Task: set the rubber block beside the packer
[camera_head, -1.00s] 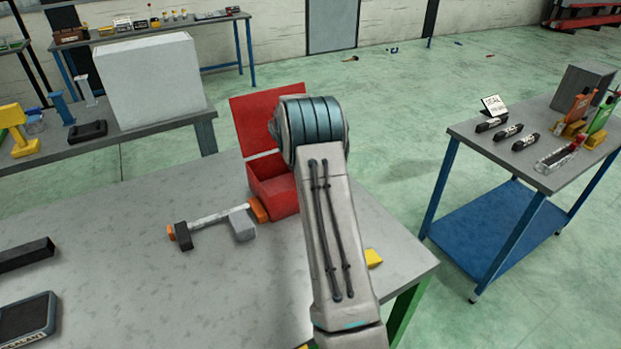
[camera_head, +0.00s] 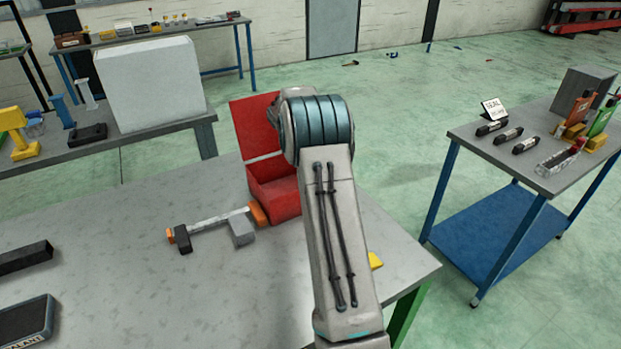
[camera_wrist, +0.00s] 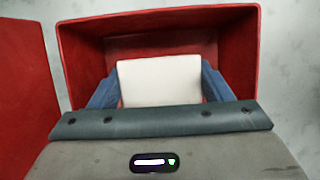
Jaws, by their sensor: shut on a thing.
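My gripper (camera_wrist: 160,90) shows in the wrist view, with its blue fingers shut on a pale block (camera_wrist: 158,80). The block is over or inside the open red box (camera_wrist: 238,60); how deep it sits I cannot tell. The red box also shows in the head view (camera_head: 275,195), its lid raised, and my arm hides part of it. In the head view my gripper and the block are hidden behind the arm. I cannot tell for sure whether the pale block is the rubber block, nor which thing is the packer.
A tool with orange ends (camera_head: 222,221) and dark and grey jaws lies left of the box. A black bar (camera_head: 24,257) and a labelled dark pad (camera_head: 25,320) lie at the table's left. The table's middle is clear.

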